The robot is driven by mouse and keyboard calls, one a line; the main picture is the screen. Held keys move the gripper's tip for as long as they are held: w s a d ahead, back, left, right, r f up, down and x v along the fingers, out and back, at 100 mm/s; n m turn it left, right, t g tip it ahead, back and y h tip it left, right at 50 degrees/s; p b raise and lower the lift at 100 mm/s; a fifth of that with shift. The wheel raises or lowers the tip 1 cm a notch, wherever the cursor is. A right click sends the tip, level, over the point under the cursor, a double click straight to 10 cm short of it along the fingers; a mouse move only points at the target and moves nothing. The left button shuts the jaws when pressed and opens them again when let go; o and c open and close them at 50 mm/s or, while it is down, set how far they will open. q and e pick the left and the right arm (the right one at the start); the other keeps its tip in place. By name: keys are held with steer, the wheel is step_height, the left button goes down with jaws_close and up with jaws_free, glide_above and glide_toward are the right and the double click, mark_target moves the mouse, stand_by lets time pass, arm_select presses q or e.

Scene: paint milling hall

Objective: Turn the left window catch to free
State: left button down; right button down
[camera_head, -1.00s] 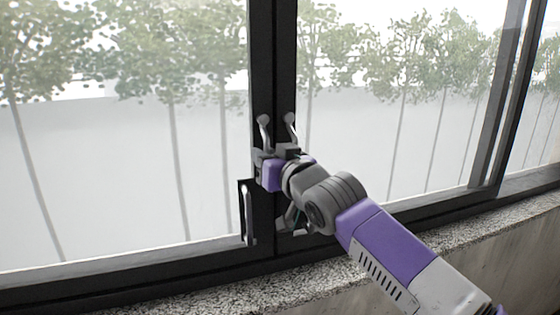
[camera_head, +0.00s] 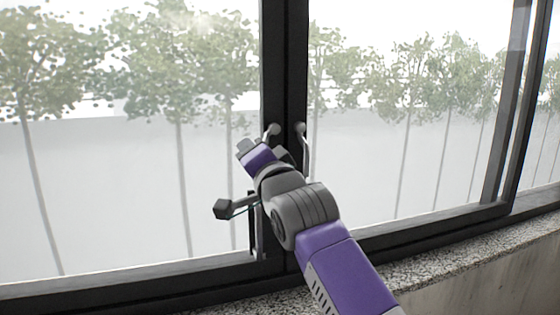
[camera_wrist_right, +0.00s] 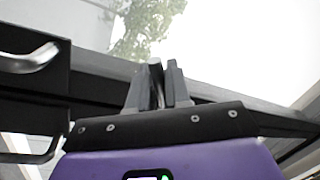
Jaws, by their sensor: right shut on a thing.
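The left window catch (camera_head: 272,130) is a grey knob with a lever on the dark left sash stile. Its lever runs down and to the left, partly hidden by my right gripper. My right gripper (camera_head: 246,151), tilted up to the left, is shut on the lever. In the right wrist view the fingers (camera_wrist_right: 157,88) close on a thin dark piece. The right catch (camera_head: 302,131) has its lever hanging straight down on the stile beside it. My left gripper is not in view.
Dark window frames and glass fill the view. A metal pull handle (camera_wrist_right: 30,59) shows in the right wrist view, with another bar below it. A speckled stone sill (camera_head: 440,246) runs below the window. Trees and a pale wall stand outside.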

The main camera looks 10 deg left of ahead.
steer(key=m, duration=0.1)
steer(key=r+m, duration=0.1)
steer(key=m, duration=0.1)
steer(key=shift+s+a+r+t, duration=0.25)
steer(key=shift+a+t, duration=0.1)
steer(key=shift+t, duration=0.05)
steer(key=shift+a+r+m+t+h+p, duration=0.1)
steer(key=shift+r+m+t+h+p, duration=0.35)
steer(key=shift+m, duration=0.95)
steer(key=shift+r, duration=0.2)
steer(key=c, duration=1.2)
jaws_free()
steer(key=shift+c, duration=0.2)
steer(key=shift+s, duration=0.1)
